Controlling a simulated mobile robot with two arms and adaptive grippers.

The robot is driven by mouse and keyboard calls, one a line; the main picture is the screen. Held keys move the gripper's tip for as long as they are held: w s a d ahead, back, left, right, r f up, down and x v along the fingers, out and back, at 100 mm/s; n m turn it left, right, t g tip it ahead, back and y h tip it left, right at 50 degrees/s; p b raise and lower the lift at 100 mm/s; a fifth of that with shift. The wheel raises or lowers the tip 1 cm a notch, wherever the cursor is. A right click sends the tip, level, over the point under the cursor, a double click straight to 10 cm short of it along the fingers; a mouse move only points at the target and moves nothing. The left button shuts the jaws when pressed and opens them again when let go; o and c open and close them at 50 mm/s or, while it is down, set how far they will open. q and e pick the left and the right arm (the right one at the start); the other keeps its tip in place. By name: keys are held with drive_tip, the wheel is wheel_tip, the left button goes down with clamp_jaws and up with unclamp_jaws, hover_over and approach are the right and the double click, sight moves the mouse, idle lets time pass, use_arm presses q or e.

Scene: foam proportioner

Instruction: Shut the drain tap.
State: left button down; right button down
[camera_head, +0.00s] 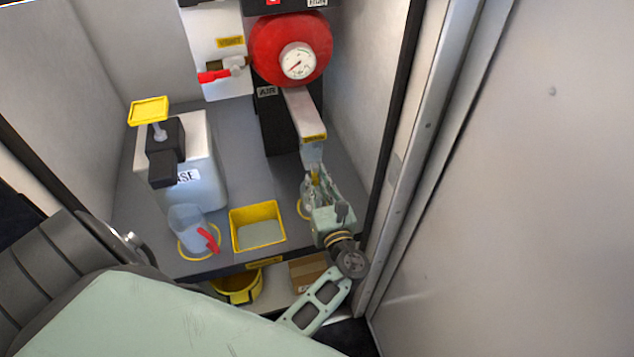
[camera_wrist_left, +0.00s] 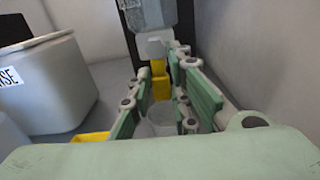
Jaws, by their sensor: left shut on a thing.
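The drain tap appears to be the yellow piece (camera_head: 315,176) under the grey block at the lower end of the sloping arm below the red tank. In the left wrist view the yellow tap (camera_wrist_left: 160,82) hangs below a pale fitting, between my finger pads. My left gripper (camera_head: 318,184) is shut on the yellow tap, and its fingers partly hide it. A clear cup (camera_wrist_left: 160,122) stands below the tap, seen between the fingers. My right gripper is not in view.
A red tank (camera_head: 290,48) with a gauge stands behind. A red-handled valve (camera_head: 215,75) is on the back panel. A white container (camera_head: 205,150) with a pump, a clear jug (camera_head: 187,224) and a yellow tray (camera_head: 257,208) stand to the left. A grey wall is close on the right.

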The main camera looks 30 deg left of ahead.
use_arm(q)
drive_tip(key=shift+a, duration=0.1)
idle(0.5)
drive_tip(key=shift+s, duration=0.1)
drive_tip(key=shift+s+a+r+m+p, duration=0.1)
drive_tip(key=shift+r+m+p, duration=0.15)
drive_tip(key=shift+m+p, duration=0.7)
drive_tip(key=shift+s+a+r+m+p, duration=0.3)
drive_tip(key=shift+r+m+p, duration=0.2)
drive_tip(key=shift+m+p, duration=2.05)
drive_tip(key=shift+s+a+r+m+p, duration=0.35)
drive_tip(key=shift+r+m+p, duration=0.15)
drive_tip(key=shift+m+p, duration=2.05)
drive_tip(key=shift+s+a+r+m+p, duration=0.3)
drive_tip(key=shift+r+m+p, duration=0.2)
drive_tip(key=shift+m+p, duration=2.05)
